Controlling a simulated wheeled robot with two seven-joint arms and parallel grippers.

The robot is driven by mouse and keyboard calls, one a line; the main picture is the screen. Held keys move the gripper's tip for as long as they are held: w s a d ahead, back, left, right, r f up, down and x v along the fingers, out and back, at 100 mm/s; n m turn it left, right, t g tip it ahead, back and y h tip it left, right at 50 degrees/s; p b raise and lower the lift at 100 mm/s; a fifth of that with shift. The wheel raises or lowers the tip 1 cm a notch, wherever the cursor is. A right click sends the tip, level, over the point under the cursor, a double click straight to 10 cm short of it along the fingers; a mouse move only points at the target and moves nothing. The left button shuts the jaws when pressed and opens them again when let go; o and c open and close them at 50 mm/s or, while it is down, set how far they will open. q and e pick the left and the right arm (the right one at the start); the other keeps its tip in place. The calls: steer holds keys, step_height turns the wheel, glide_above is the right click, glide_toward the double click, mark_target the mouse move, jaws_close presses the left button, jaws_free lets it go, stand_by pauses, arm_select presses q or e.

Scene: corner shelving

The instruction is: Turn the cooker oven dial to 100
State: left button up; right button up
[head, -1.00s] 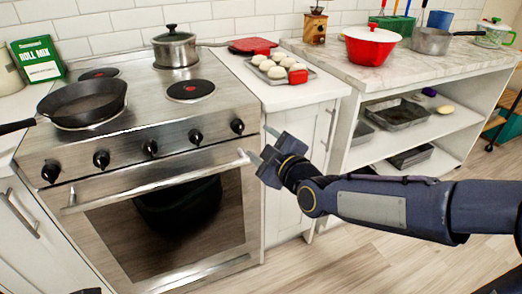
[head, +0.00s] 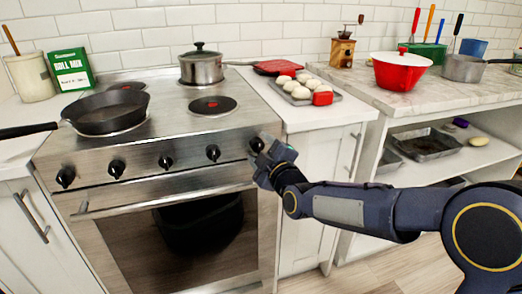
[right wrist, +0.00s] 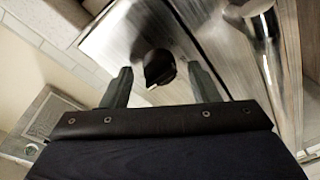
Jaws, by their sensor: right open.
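The cooker (head: 160,240) has a steel front panel with several black dials in a row above the oven door handle. My right gripper (head: 261,157) is open at the rightmost dial (head: 256,145) and partly covers it in the head view. In the right wrist view this dial (right wrist: 158,67) sits between the two open fingers, with a gap on each side, so they do not grip it. I cannot read its markings or its setting. Which dial is the oven's is not legible. My left gripper is not in view.
The oven door handle (head: 160,196) runs just below the dials and also shows close by in the right wrist view (right wrist: 265,45). A black skillet (head: 108,110) and a steel pot (head: 202,66) stand on the cooktop. A white counter (head: 300,116) adjoins on the right.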

steer(key=c, duration=1)
steer(key=shift+o, duration=0.2)
steer(key=shift+f+m+b, duration=0.2)
steer(key=shift+m+b, duration=1.7)
steer(key=m+t+b, duration=0.1)
steer(key=m+b, duration=0.2)
steer(key=m, duration=0.2)
steer(key=shift+m+b, duration=0.3)
steer(key=shift+m, duration=0.1)
steer(key=m+b, duration=0.1)
steer(key=m, duration=0.2)
steer(key=shift+t+h, duration=0.3)
steer(key=shift+h, duration=0.1)
steer(key=m+b, duration=0.1)
steer(key=m, duration=0.3)
steer(key=shift+h+b, duration=0.3)
steer(key=shift+b, duration=0.05)
steer(key=m, duration=0.3)
steer(key=shift+m+h+b, duration=0.3)
steer(key=shift+m+b, duration=0.1)
steer(key=shift+m, duration=1.6)
